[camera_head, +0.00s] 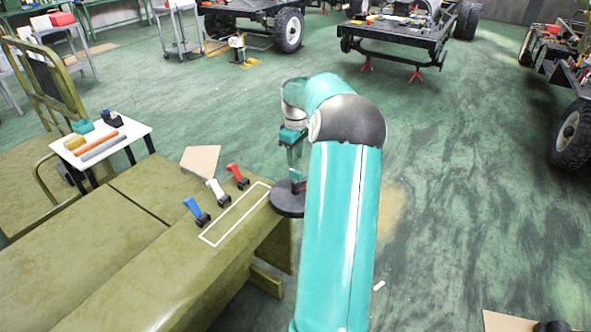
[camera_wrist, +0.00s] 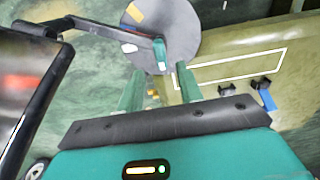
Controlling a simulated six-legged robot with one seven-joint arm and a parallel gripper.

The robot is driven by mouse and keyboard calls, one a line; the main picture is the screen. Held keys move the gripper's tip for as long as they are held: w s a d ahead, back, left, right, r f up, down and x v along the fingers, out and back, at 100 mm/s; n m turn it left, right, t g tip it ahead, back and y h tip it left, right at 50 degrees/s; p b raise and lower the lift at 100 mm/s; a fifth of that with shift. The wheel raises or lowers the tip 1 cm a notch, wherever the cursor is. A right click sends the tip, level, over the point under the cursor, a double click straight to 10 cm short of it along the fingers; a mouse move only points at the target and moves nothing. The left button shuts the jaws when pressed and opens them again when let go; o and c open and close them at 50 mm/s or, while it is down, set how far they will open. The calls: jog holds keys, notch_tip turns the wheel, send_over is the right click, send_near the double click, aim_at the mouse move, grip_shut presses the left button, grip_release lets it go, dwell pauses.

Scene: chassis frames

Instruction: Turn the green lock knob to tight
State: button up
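A dark grey round disc (camera_head: 287,205) sits at the end of the olive bench-like body in the head view. In the wrist view the disc (camera_wrist: 185,25) carries yellow, white and blue marks. My gripper (camera_head: 294,168) points down above the disc. In the wrist view my gripper (camera_wrist: 158,68) is open, its two green fingers apart. The green end shows between and beyond the fingertips; contact cannot be told.
Blue (camera_head: 196,210), white (camera_head: 216,191) and red (camera_head: 237,175) levers stand beside a white-outlined strip (camera_head: 236,214) left of the disc. A white table (camera_head: 128,128) holds loose parts. A large dark object (camera_wrist: 25,85) fills the wrist view's left.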

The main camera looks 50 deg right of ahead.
aim_at(295, 171)
notch_tip(295, 171, down, 6)
dwell(0.4)
grip_shut()
